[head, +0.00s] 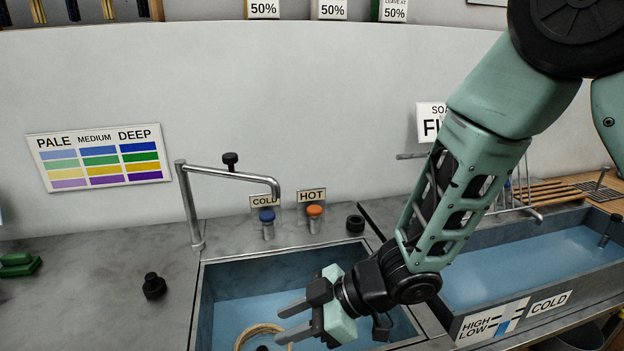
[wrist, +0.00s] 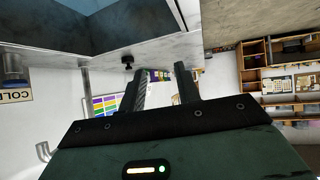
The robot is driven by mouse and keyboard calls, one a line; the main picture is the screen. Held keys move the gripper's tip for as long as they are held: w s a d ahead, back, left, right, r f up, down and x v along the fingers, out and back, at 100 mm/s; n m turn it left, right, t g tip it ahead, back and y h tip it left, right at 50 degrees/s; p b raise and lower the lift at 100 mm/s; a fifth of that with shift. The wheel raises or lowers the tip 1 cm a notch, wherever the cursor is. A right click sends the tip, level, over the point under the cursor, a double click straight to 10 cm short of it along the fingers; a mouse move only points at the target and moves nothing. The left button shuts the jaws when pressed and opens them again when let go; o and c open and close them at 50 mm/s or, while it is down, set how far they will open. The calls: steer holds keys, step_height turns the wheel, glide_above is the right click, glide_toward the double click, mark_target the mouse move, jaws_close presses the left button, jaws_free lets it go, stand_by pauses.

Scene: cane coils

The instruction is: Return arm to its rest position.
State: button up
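My gripper (head: 280,322) is over the sink basin (head: 222,290) in the head view, its two grey fingers pointing left and apart. It also shows in the wrist view (wrist: 160,85), with a gap between the fingers and nothing held. My arm comes down from the upper right of the head view. A tan cane coil (head: 262,332) lies in the sink beneath the fingers, partly hidden by them and cut off by the lower edge of the frame.
A metal faucet (head: 190,205) stands behind the sink at left, with blue cold (head: 267,222) and orange hot (head: 314,218) taps. A second water-filled trough (head: 530,262) is at right. A black knob-like object (head: 154,286) sits on the left counter, which is otherwise mostly clear.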

steer(key=d+f+m+t+h+b, duration=0.1)
steer(key=d+f+m+h+b, duration=0.1)
steer(key=d+b, duration=0.1)
steer(key=d+f+m+t+h+b, duration=0.1)
steer(key=d+f+m+h+b, duration=0.1)
steer(key=d+b, duration=0.1)
steer(key=d+f+m+t+h+b, duration=0.1)
steer(key=d+f+m+h+b, duration=0.1)
steer(key=b, duration=0.2)
steer(key=shift+w+d+t, duration=0.25)
steer(key=shift+d+t, duration=0.15)
steer(key=s+d+f+m+g+h+b, duration=0.2)
steer(key=s+d+b, duration=0.25)
steer(key=s, duration=0.35)
steer(key=s+d+f+m+g+h+b, duration=0.25)
steer(key=s+d+b, duration=0.2)
steer(key=s, duration=0.35)
step_height(320, 180, up, 14)
steer(key=p, duration=1.4)
steer(key=shift+w+a+r+p, duration=0.15)
steer(key=shift+a+r+p, duration=0.05)
steer(key=shift+p, duration=0.15)
